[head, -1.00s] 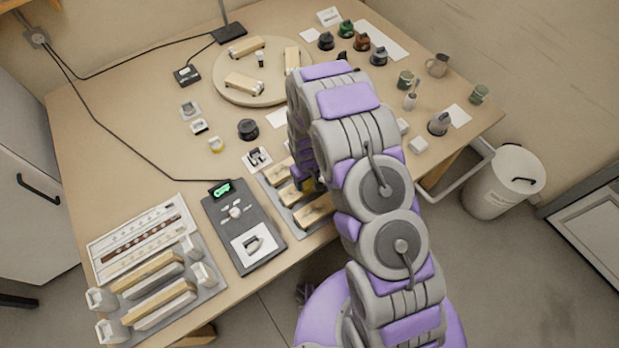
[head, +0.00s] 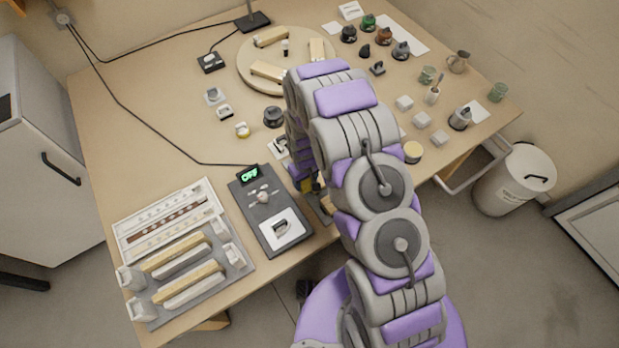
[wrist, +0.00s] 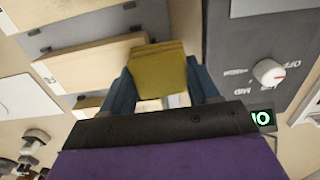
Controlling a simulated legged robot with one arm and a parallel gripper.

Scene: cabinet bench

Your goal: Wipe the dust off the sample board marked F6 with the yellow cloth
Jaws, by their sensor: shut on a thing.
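My gripper (wrist: 162,88) is shut on the yellow cloth (wrist: 158,65), which shows as a folded pad between the two blue fingers in the wrist view. Wooden sample boards lie on a grey rack at the left of that view. The middle board (wrist: 85,62) has a small end label that I cannot read fully. The cloth is at this board's right end; I cannot tell if they touch. Another board (wrist: 75,15) lies above it in the picture.
A dark grey control box (head: 270,212) with a knob and a lit OFF display stands left of the gripper. A rack (head: 235,268) with long bars is further left. A round turntable (head: 247,77) is behind. Small jars and cups fill the back right.

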